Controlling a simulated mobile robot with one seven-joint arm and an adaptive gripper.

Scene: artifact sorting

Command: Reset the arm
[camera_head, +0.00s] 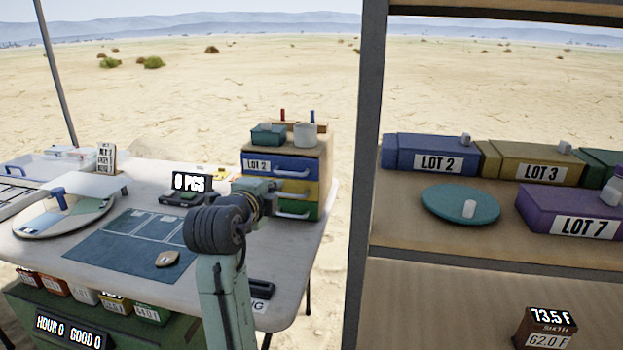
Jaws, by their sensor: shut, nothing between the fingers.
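My arm rises from the bottom centre and bends at a dark rounded joint in front of the table. Its end, my gripper (268,190), points away from the camera towards the drawer unit (321,170) with blue, yellow and green drawers. My gripper is shut and empty. The fingertips are small and partly hidden by the arm, so I cannot tell whether they touch a drawer front.
At right, a shelf (400,225) holds lot boxes (436,150) and a teal disc (440,203). Its post stands right of my arm.

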